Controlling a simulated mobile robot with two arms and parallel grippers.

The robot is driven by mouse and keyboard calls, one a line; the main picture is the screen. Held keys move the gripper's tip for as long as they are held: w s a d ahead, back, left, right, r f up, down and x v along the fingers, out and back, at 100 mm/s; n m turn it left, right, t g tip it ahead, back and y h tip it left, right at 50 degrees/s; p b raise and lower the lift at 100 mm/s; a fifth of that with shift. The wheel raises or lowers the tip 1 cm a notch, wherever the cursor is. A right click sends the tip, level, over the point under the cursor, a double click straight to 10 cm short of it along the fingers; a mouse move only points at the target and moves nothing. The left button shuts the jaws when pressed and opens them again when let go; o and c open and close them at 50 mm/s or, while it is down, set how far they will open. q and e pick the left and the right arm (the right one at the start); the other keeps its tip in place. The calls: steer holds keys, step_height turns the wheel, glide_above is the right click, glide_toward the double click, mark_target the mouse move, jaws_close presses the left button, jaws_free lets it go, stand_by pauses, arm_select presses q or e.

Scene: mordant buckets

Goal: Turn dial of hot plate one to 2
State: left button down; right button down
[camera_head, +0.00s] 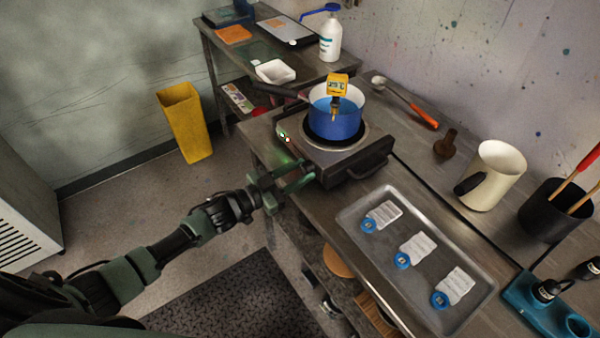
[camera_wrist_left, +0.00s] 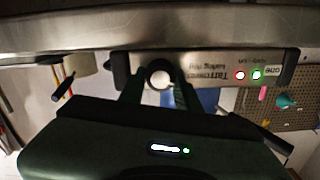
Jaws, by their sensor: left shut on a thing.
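Hot plate one (camera_head: 352,165) stands on the metal bench with a blue pot (camera_head: 335,122) on its round plate. In the left wrist view its front panel (camera_wrist_left: 212,68) appears upside down, with a label reading "one", a red light and a green light. The dial (camera_wrist_left: 160,76) is on this panel, between the fingers of my left gripper (camera_wrist_left: 159,80). My left gripper also shows in the head view (camera_head: 298,176), at the front of the hot plate, shut on the dial. The dial's setting cannot be read. My right gripper is not in view.
A yellow thermometer (camera_head: 337,86) sits in the pot. A metal tray (camera_head: 430,308) with several blue-tagged cards lies right of the hot plate. A cream pitcher (camera_head: 492,175) and a black container (camera_head: 552,212) stand farther right. A yellow bin (camera_head: 185,122) is on the floor.

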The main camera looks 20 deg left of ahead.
arm_select(q)
steer(key=m+b, duration=0.1)
steer(key=m, duration=0.3)
steer(key=shift+f+m, duration=0.15)
steer(key=shift+m, duration=0.15)
steer(key=m+b, duration=0.2)
steer(key=m, duration=0.2)
steer(key=shift+s+d+m, duration=0.1)
steer(key=shift+m, duration=0.3)
steer(key=c, duration=1)
jaws_free()
